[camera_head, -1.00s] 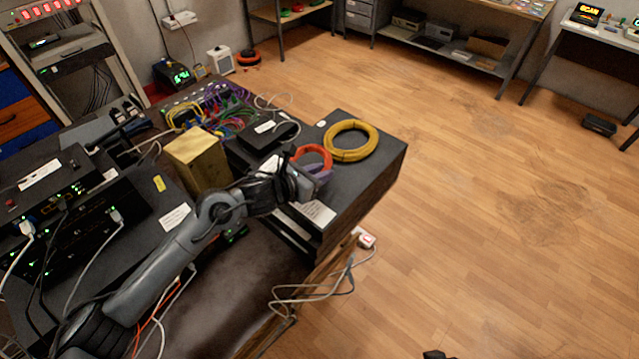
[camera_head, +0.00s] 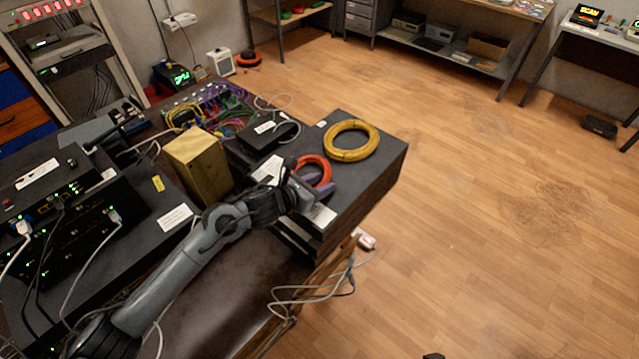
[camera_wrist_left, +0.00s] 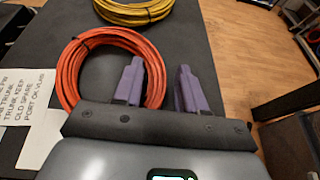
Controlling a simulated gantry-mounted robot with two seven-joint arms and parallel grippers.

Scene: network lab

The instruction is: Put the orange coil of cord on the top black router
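The orange coil of cord (camera_head: 326,165) lies on the dark surface at the table's near right end, in front of the yellow coil. My left gripper (camera_head: 311,184) is at its near side. In the left wrist view the coil (camera_wrist_left: 68,75) shows beyond the gripper (camera_wrist_left: 160,88). The purple fingers stand apart; the left one overlaps the coil and its right rim shows between them. Contact cannot be told. The top black router (camera_head: 40,180), with a white label, sits on a stack at the left. A small dark piece at the bottom edge may be my right gripper (camera_head: 433,356).
The yellow coil (camera_head: 352,154) lies behind the orange one. A tan box (camera_head: 198,165) stands between the router stack and my left gripper. A small black device (camera_head: 268,132) and tangled coloured cables (camera_head: 215,108) are behind. Paper labels (camera_wrist_left: 40,137) lie left of the gripper.

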